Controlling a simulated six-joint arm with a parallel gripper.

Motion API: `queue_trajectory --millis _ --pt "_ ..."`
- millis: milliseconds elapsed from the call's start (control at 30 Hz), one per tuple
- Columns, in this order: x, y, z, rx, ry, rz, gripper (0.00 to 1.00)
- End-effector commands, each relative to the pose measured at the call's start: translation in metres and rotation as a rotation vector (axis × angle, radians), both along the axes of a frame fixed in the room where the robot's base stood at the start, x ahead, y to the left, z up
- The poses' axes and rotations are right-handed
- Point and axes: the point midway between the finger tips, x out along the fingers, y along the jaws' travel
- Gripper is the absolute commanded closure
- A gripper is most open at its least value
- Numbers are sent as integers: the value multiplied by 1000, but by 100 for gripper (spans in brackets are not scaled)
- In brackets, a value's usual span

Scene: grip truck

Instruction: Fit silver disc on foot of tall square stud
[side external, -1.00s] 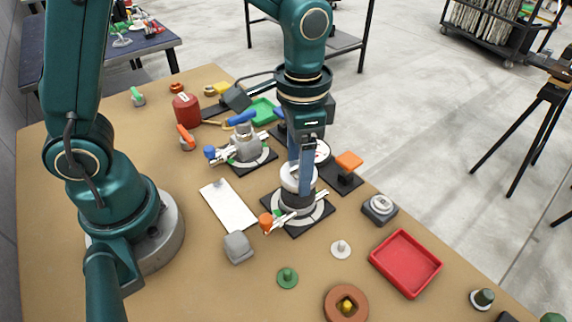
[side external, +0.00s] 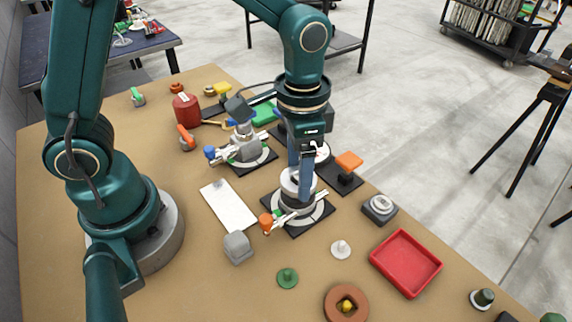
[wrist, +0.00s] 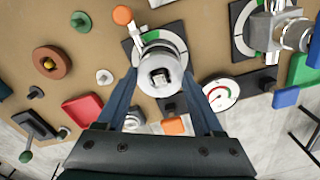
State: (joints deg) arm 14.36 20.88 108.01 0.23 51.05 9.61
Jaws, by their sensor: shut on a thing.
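My gripper (wrist: 162,74) is shut on the silver disc (wrist: 150,55), one blue finger on each side. A square stud (wrist: 160,77) shows as a dark, square end inside the disc's central opening in the wrist view.
A second clamp station with a blue knob (side external: 210,153) stands behind left. An orange-topped block (side external: 349,161), a dial (wrist: 219,95) and a red tray (side external: 405,262) are nearby. A white plate (side external: 228,206) lies left.

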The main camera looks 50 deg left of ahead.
Motion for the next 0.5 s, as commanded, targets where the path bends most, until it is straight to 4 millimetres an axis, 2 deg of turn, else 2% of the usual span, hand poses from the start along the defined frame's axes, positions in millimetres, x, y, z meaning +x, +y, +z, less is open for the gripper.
queue_trajectory --millis 500 --pt "0 0 -9 0 0 0 91"
